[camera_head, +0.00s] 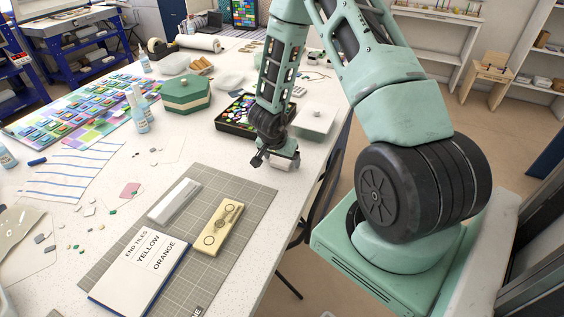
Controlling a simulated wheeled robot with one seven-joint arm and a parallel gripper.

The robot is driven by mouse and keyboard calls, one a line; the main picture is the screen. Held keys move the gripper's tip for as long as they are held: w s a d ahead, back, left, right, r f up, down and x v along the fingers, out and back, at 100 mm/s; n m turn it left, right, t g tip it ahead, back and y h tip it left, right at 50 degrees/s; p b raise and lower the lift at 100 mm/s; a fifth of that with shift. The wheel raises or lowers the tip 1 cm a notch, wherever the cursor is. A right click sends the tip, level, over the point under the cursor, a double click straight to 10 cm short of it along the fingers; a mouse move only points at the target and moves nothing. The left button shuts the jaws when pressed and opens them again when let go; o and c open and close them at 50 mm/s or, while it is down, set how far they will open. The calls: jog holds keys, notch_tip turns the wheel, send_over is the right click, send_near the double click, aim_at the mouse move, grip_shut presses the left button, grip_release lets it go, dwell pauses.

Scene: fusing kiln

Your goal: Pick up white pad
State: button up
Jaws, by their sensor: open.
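A white pad (128,282) with the black words "END TILES YELLOW ORANGE" lies flat at the lower left, partly on the grey gridded mat (236,262). A blue edge shows along its right side. My gripper (275,160) is open and hangs near the table's right edge, behind the mat and well apart from the pad. A small pale block-like shape shows at its fingers; I cannot tell whether it is a separate thing.
A pale grey bar (174,201) and a yellow case (222,228) lie on the mat beyond the pad. A green lidded box (185,97), a black tray (232,128) and a white box (313,122) stand behind. Loose glass bits lie left of the mat.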

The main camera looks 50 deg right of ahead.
aim_at(281, 160)
jog(key=c, duration=1.1)
jog(key=shift+o, duration=0.2)
notch_tip(281, 160, up, 10)
jog(key=p, duration=0.2)
jog(key=shift+o, duration=0.4)
